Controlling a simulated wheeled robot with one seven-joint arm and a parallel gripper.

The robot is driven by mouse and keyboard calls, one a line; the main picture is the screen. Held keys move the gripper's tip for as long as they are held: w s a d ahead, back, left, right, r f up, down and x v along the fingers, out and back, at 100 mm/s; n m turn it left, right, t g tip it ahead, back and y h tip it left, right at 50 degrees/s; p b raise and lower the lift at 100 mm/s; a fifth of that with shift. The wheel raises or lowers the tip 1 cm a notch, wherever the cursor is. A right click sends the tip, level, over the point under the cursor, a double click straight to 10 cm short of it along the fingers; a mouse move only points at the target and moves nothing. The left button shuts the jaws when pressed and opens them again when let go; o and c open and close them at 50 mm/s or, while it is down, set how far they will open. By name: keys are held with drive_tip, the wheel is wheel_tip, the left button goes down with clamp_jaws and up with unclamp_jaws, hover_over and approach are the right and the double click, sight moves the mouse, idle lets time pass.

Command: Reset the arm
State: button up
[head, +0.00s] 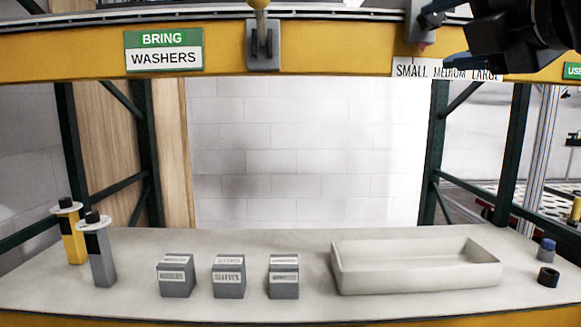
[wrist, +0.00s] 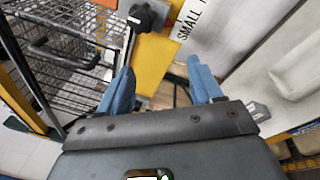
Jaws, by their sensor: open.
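My gripper (head: 442,40) is at the upper right of the head view, in front of the yellow overhead beam (head: 330,62). Its blue fingers are apart with nothing held between them. In the wrist view, my gripper (wrist: 161,84) also shows open. A black knob (wrist: 146,17) on a grey plate lies beyond the fingertips there, apart from them as far as I can tell. In the head view a grey plate (head: 416,28) on the beam is partly hidden by my gripper. My arm is mostly outside the head view.
A "SMALL MEDIUM LARGE" label (head: 420,70) and a "BRING WASHERS" sign (head: 163,50) are on the beam. The bench (head: 220,312) below carries three grey boxes (head: 228,277), a pale tray (head: 400,283), and yellow (head: 73,240) and grey (head: 102,258) posts. A wire cart (wrist: 75,45) shows in the wrist view.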

drive_tip(key=s+a+f+m+h, duration=0.1)
drive_tip(key=s+f+m, duration=0.2)
drive_tip(key=f+m, duration=0.65)
drive_tip(key=s+f+m, duration=0.3)
drive_tip(key=f+m, duration=0.2)
drive_tip(key=f, duration=0.9)
drive_tip(key=s+a+f+m+h, duration=0.1)
drive_tip(key=s+f+m, duration=0.3)
drive_tip(key=f+m, duration=0.55)
drive_tip(key=s+f+m+g+h, duration=0.2)
drive_tip(key=s+f, duration=1.2)
drive_tip(key=s, duration=0.2)
drive_tip(key=s+d+f+g, duration=0.1)
drive_tip(key=s+d, duration=0.2)
drive_tip(key=s, duration=1.2)
drive_tip(key=shift+s+d+f+g+y, duration=0.2)
drive_tip(key=shift+f+g+y, duration=0.1)
drive_tip(key=shift+f+y, duration=0.1)
